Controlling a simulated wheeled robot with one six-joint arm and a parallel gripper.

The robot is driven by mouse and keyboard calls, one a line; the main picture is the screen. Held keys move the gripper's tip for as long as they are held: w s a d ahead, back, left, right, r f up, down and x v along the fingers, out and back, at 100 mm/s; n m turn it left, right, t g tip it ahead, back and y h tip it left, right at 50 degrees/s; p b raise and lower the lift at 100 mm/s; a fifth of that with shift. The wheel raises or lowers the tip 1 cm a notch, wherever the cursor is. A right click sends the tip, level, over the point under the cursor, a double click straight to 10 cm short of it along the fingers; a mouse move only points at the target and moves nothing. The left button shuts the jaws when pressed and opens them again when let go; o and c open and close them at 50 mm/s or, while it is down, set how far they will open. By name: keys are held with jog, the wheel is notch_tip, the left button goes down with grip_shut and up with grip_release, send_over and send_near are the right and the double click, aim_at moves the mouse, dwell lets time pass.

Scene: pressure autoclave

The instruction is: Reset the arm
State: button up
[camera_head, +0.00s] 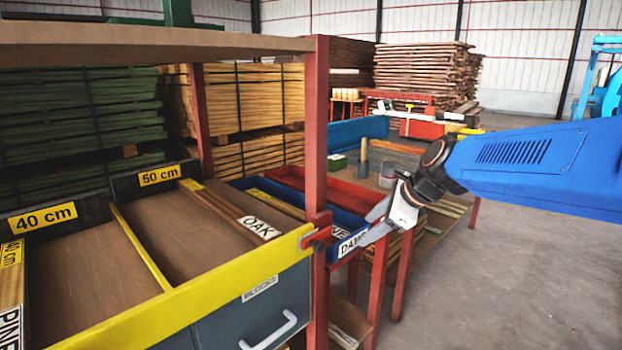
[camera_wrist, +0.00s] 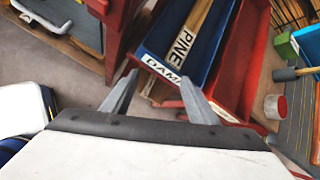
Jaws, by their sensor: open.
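My gripper (camera_head: 377,222) is open and empty, to the right of the red shelf post, in front of the blue tray. In the wrist view its two fingers (camera_wrist: 160,98) are spread apart with nothing between them. My blue arm reaches in from the right edge of the head view. The blue tray (camera_wrist: 207,60) with a "PINE" board (camera_wrist: 196,28) in it lies just beyond the fingers, its front label partly hidden by a finger in the head view.
A red shelf post (camera_head: 316,130) stands close to the left of my gripper. A yellow-edged rack (camera_head: 215,285) holds an "OAK" board (camera_head: 235,212) above a grey drawer (camera_head: 262,310). A red tray (camera_wrist: 240,65) and a mallet (camera_wrist: 294,73) are nearby. Open floor (camera_head: 500,270) is at right.

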jog(key=s+d+f+n+h, duration=0.1)
jog(key=s+d+f+n, duration=0.2)
jog(key=s+n, duration=0.4)
jog(key=s+d+f+n+h, duration=0.2)
jog(key=s+d+f+n, duration=0.2)
jog(key=s, duration=0.8)
jog(key=s+d+f+n+g+h, duration=0.1)
jog(key=s+d+f+n+h, duration=0.1)
jog(key=s+d+f+n, duration=0.2)
jog(key=s+d+n, duration=0.3)
jog(key=s+n, duration=0.2)
jog(key=n, duration=0.1)
jog(key=shift+s, duration=0.25)
jog(key=shift+d, duration=0.1)
